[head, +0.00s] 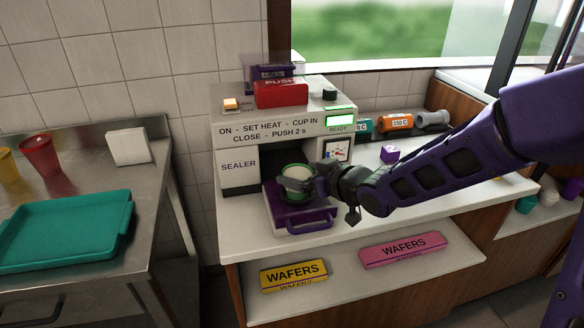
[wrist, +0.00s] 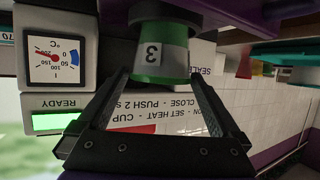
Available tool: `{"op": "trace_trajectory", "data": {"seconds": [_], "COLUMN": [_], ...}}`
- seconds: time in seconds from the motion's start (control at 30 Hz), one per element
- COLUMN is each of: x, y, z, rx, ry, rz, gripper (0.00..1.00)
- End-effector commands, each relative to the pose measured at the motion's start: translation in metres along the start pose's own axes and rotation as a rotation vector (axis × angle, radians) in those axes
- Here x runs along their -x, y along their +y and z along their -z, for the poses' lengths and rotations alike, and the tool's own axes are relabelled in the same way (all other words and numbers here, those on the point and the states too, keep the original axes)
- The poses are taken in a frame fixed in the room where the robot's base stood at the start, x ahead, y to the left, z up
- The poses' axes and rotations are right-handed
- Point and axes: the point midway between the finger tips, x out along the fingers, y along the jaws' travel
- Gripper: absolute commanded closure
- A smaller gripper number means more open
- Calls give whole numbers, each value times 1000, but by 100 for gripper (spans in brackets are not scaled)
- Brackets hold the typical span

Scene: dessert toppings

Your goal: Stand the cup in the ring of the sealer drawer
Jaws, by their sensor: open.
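The cup (head: 296,171) is pale inside with a green rim and stands upright over the purple sealer drawer (head: 305,226), which is pulled out. In the wrist view, which is upside down, the cup (wrist: 160,70) shows a green band and a white label with a 3. A dark round collar (wrist: 165,12) surrounds its lower end, seemingly the drawer's ring; whether the cup is fully seated I cannot tell. My gripper (wrist: 159,78) is open, with one finger on each side of the cup. In the head view my gripper (head: 299,186) partly hides the cup.
The sealer (head: 238,167) stands behind the drawer, with a red push block (head: 281,94) on top, a lit READY lamp (head: 340,120) and a dial (head: 336,149). A small purple block (head: 389,154) lies to the right. A teal tray (head: 60,232) sits on the left counter.

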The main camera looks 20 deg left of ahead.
Motion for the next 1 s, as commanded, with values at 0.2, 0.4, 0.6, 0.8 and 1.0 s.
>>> {"op": "trace_trajectory", "data": {"seconds": [0.2,0.4,0.6,0.8,1.0], "x": [48,70,74,74,74], "y": [1,0,-1,-1,0], "z": [3,2,0,0,-1], "rx": [1,0,-1,-1,19], "ry": [-3,0,-1,0,-6], "rz": [-3,-1,1,1,-2], "gripper": [0,0,0,0,0]}}
